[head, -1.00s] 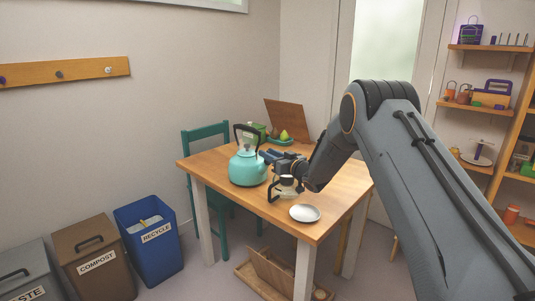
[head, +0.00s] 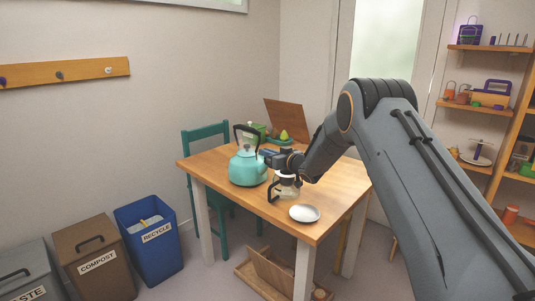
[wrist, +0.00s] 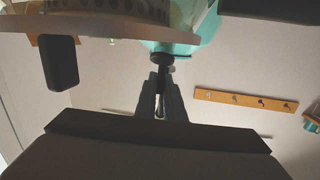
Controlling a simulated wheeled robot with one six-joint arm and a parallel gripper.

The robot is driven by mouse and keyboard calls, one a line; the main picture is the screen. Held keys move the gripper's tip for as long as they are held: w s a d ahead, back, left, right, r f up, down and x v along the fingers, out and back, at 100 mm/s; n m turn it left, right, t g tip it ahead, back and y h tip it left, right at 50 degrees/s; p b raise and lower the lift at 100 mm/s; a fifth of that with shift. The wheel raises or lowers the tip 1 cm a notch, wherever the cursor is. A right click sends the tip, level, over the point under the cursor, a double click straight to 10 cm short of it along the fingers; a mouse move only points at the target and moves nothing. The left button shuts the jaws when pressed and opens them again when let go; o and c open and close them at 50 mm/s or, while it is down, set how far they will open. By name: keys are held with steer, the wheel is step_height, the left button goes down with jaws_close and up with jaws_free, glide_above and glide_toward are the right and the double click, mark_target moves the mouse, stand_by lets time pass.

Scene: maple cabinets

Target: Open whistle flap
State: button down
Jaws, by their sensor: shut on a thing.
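A teal kettle (head: 247,170) with a black arched handle stands on the wooden table, left of my arm. Its body shows upside down at the top of the wrist view (wrist: 185,44). My gripper (head: 266,156) reaches in from the right at the kettle's spout side. In the wrist view, my two dark fingers (wrist: 160,92) are shut on a slim black part (wrist: 162,66) by the teal body, which appears to be the whistle flap. The spout is mostly hidden in the head view, and I cannot tell how far the flap is lifted.
A glass pot (head: 287,188) with a black handle stands close under my gripper. A white dish (head: 304,213) lies at the table's (head: 330,205) front edge. A pear (head: 284,135) on a green tray and a wooden board (head: 287,117) are behind. A teal chair (head: 190,150) stands at left.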

steer(key=shift+a+r+g+h+p, duration=0.2)
steer(key=shift+a+g+h+p, duration=0.05)
steer(key=shift+g+h+p, duration=0.15)
steer(key=shift+w+f+h, duration=0.15)
steer(key=shift+h, duration=0.15)
steer(key=c, duration=1.8)
jaws_free()
steer(key=shift+c, duration=0.2)
steer(key=shift+s+d+r, duration=0.2)
steer(key=shift+s+d, duration=0.15)
steer(key=shift+d, duration=0.05)
steer(key=shift+b+v, duration=0.3)
steer(key=shift+v, duration=3.05)
